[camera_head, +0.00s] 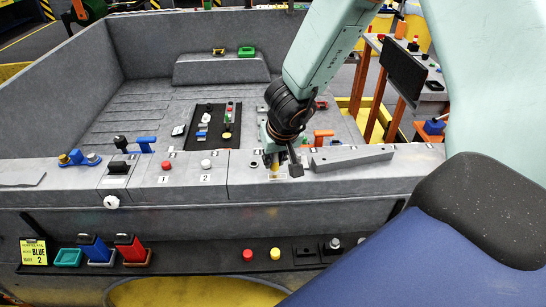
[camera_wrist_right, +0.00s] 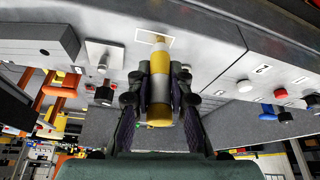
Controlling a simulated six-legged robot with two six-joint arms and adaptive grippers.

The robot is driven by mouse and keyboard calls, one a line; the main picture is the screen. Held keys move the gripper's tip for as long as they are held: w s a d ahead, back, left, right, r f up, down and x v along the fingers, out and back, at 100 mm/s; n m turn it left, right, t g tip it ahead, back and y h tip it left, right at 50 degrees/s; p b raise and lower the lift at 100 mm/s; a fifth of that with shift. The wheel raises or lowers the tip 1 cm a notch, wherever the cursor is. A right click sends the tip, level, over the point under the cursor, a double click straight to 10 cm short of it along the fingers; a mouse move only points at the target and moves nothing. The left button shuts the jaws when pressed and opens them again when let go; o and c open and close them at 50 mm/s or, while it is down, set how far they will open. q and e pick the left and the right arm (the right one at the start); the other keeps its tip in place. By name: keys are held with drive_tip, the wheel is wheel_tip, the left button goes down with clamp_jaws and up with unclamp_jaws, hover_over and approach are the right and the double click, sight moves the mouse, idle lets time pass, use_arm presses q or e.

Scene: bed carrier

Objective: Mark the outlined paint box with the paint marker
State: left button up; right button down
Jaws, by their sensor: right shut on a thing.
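My right gripper (camera_head: 280,158) is low over the front ledge of the grey bed. In the right wrist view its fingers (camera_wrist_right: 159,90) are shut on the paint marker (camera_wrist_right: 159,98), a yellow cylinder with a silver band. The marker's pale tip points at the paint box (camera_wrist_right: 144,37), a white-outlined rectangle on the grey ledge. The tip overlaps the right part of the outline in this view. I cannot tell whether it touches the surface. In the head view the gripper mostly hides the marker and the box. My left gripper is not in view.
On the ledge, a red button (camera_head: 166,165) and a white button (camera_head: 206,164) sit left of the gripper, above labels 1 and 2. A grey wedge-shaped bar (camera_head: 352,158) lies close on the right. A black tray (camera_head: 212,126) with small parts lies behind.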

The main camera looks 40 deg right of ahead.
drive_tip(key=shift+s+d+p, duration=0.2)
drive_tip(key=shift+d+p, duration=0.1)
drive_tip(key=shift+s+d, duration=0.2)
drive_tip(key=shift+d, duration=0.25)
drive_tip(key=shift+p, duration=0.4)
drive_tip(key=shift+s+d+p, duration=0.4)
drive_tip(key=shift+s+d, duration=0.05)
drive_tip(key=shift+d, duration=0.25)
drive_tip(key=shift+w+a, duration=0.1)
drive_tip(key=shift+a, duration=0.1)
